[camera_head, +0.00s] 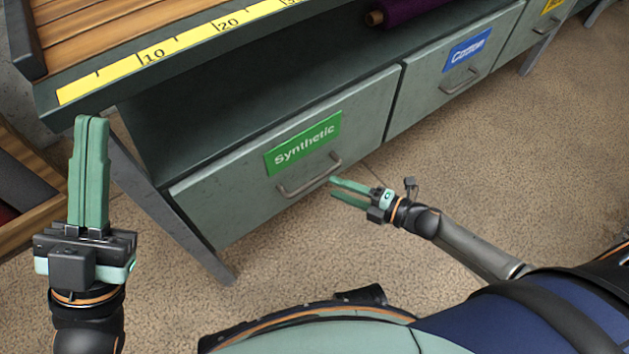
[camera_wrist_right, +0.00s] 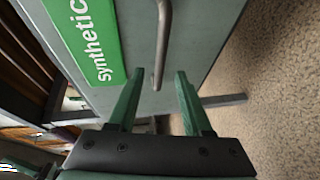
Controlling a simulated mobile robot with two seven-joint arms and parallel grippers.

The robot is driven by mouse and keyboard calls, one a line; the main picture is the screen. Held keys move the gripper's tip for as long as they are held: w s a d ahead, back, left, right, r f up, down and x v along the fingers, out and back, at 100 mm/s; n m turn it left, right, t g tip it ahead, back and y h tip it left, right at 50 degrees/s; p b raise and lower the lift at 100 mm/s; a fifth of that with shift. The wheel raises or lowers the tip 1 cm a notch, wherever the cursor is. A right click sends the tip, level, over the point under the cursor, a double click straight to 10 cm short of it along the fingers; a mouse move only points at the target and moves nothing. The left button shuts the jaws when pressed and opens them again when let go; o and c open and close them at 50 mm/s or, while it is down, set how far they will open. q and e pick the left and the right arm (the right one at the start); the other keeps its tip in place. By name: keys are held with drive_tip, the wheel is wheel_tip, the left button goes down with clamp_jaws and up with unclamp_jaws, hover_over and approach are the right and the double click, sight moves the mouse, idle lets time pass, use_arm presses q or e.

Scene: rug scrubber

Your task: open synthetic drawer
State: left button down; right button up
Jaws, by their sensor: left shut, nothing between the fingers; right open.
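The synthetic drawer (camera_head: 225,200) is a grey-green front under the workbench, with a green "Synthetic" label (camera_head: 303,144) and a grey bar handle (camera_head: 309,180). It looks shut. My right gripper (camera_head: 334,188) is open and empty, close to the right end of the handle. In the right wrist view, the handle (camera_wrist_right: 162,45) runs down toward the space between the two green fingers (camera_wrist_right: 155,90), with its lower end near the fingertips. I cannot tell whether they touch. My left gripper (camera_head: 91,120) is shut and empty, pointing up at the left, away from the drawer.
A second drawer with a blue "Cotton" label (camera_head: 466,49) is to the right. The bench top has a yellow ruler strip (camera_head: 160,50). A purple roll (camera_head: 410,10) lies on the shelf. A bench leg (camera_head: 180,225) stands at left. Carpet in front is clear.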

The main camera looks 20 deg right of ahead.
sight(315, 178)
drive_tip(key=b+x, duration=0.1)
drive_tip(key=x, duration=0.6)
drive_tip(key=shift+w+a+b, duration=0.1)
drive_tip(key=shift+w+b, duration=0.05)
drive_tip(key=shift+b, duration=0.2)
clamp_jaws()
idle(1.0)
